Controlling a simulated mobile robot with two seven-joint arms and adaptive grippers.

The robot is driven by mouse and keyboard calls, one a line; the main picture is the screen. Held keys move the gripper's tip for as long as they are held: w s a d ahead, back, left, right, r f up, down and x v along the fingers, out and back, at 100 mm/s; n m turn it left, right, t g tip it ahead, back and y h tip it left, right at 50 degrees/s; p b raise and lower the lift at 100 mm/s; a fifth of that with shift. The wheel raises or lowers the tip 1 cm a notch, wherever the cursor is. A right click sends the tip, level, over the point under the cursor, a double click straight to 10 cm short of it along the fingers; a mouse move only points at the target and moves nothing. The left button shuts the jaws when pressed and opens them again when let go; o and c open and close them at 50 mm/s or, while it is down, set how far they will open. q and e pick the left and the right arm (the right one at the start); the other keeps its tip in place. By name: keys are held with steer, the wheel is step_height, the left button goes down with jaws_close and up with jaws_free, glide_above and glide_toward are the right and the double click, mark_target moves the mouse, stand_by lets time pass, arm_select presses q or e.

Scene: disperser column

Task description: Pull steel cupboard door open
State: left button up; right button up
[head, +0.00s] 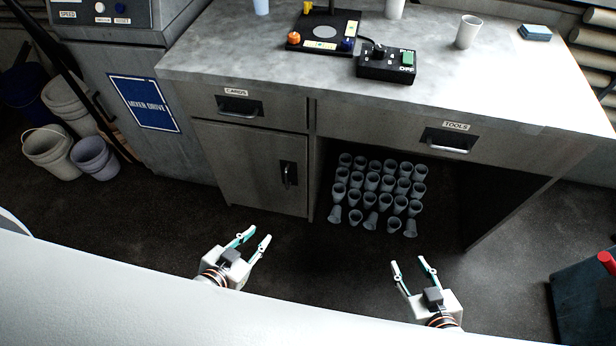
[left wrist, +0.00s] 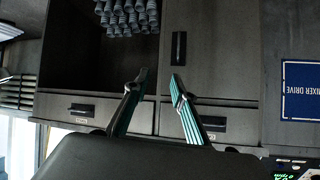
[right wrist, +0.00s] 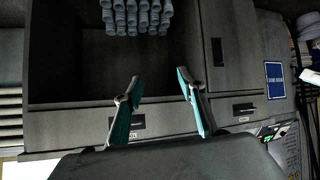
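The steel cupboard door (head: 245,165) is shut, below the drawer labelled CARDS. Its dark upright handle (head: 289,174) sits near the door's right edge. My left gripper (head: 256,238) is open and empty, in front of and below the door, apart from the handle. The left wrist view shows the handle (left wrist: 178,48) beyond its fingertips, with the picture upside down. My right gripper (head: 415,263) is open and empty, in front of the open bay right of the door. The right wrist view also shows the door handle (right wrist: 217,52), right of its fingers.
Several grey cups (head: 375,190) stand in the open bay. The TOOLS drawer (head: 447,140) and CARDS drawer (head: 239,104) are shut. The worktop (head: 250,45) holds a control box (head: 386,65) and a cup (head: 467,32). Buckets (head: 50,150) stand at left. A blue bin (head: 585,305) is at lower right.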

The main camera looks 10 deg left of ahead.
mark_target(286, 179)
arm_select(q)
steer(key=w+a+f+n+t+h+b, duration=0.1)
steer(key=w+f+t+b, duration=0.2)
steer(key=w+f+b, duration=0.75)
steer(key=w+a+f+n+t+b, duration=0.1)
steer(key=w+f+t+b, duration=0.45)
steer(key=w+b, duration=0.75)
steer(key=shift+g, duration=0.95)
steer(key=shift+f+b+x, duration=0.2)
steer(key=shift+x, duration=1.15)
steer(key=shift+f+b+x, duration=0.15)
steer(key=shift+f+x, duration=0.05)
steer(key=shift+x, duration=1.2)
steer(key=shift+f+b+x, duration=0.2)
steer(key=shift+x, duration=1.15)
arm_select(e)
steer(key=w+a+f+m+t+y, duration=0.1)
steer(key=a+f+m, duration=0.3)
steer(key=a, duration=0.6)
steer(key=shift+w+a+f+t+y, duration=0.3)
steer(key=shift+f+y, duration=0.6)
steer(key=shift+f, duration=0.4)
arm_select(q)
jaws_close()
